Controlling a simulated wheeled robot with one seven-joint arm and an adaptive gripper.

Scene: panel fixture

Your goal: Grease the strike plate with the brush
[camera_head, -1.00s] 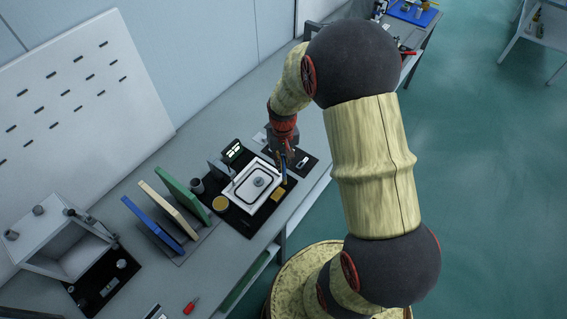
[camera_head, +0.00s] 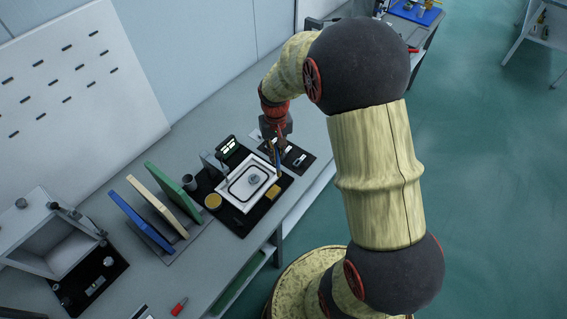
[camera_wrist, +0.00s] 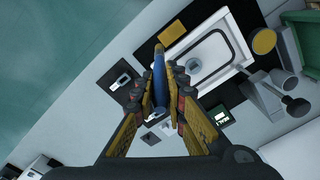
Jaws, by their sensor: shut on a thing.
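My gripper (camera_wrist: 159,95) is shut on the brush (camera_wrist: 159,72), a slim blue-handled tool with a tan end, seen between the fingers in the wrist view. In the head view my gripper (camera_head: 277,143) is above the bench at the back right corner of a white tray, and the blue brush (camera_head: 278,162) points down. A small grey plate-like piece on a dark mat (camera_wrist: 122,81) lies beside the brush in the wrist view; it may be the strike plate (camera_head: 300,161). I cannot tell whether the brush touches anything.
The white tray (camera_head: 232,200) has a round grey piece inside. Upright coloured panels (camera_head: 177,192) and an open white box (camera_head: 40,228) stand left.

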